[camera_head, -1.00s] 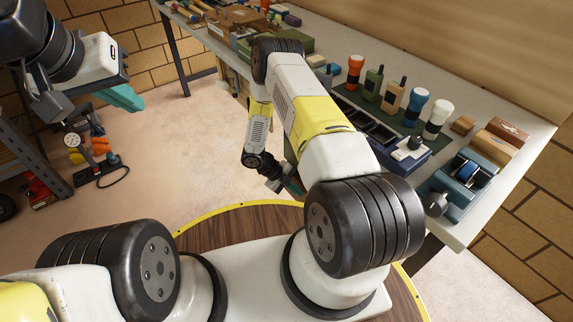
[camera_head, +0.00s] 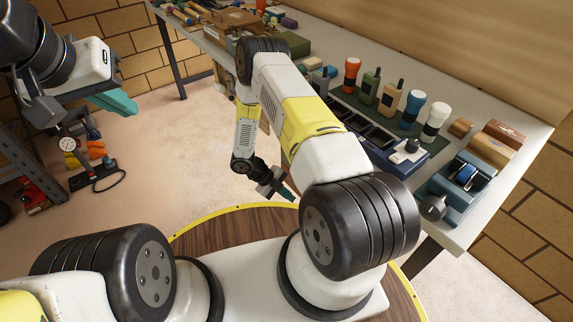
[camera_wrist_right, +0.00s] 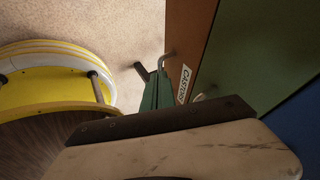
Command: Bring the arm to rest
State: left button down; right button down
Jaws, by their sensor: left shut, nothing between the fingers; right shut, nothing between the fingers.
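My left gripper (camera_head: 120,102) hangs at the upper left in the head view. Its teal fingers are together with nothing between them, above open floor. My right arm reaches forward and its forearm hangs down, so my right gripper (camera_head: 285,192) is low beside the workbench (camera_head: 490,98), below its top. Its dark green fingers are shut and empty, close above the yellow-edged round base.
The bench carries several torches and radios, a blue tray (camera_head: 408,152), a blue device (camera_head: 462,180) and boxes. My right upper arm runs close along its near edge. A pressure gauge on a stand (camera_head: 92,165) and a metal shelf are at the left. Pale floor between is clear.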

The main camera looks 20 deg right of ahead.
jog(key=v, duration=0.9)
notch_tip(320, 180, up, 29)
jog(key=d+m+t+y, duration=0.2)
jog(key=d+m+y, duration=0.15)
jog(key=m, duration=1.45)
jog(key=s+a+r+m+t+y, duration=0.2)
jog(key=s+r+m+t+y, duration=0.3)
jog(key=s+r+m, duration=1.1)
notch_tip(320, 180, up, 4)
jog(key=m+t, duration=0.1)
jog(key=m, duration=0.6)
jog(key=shift+s+r+y, duration=0.2)
jog(key=shift+s+y, duration=0.15)
jog(key=shift+d, duration=0.1)
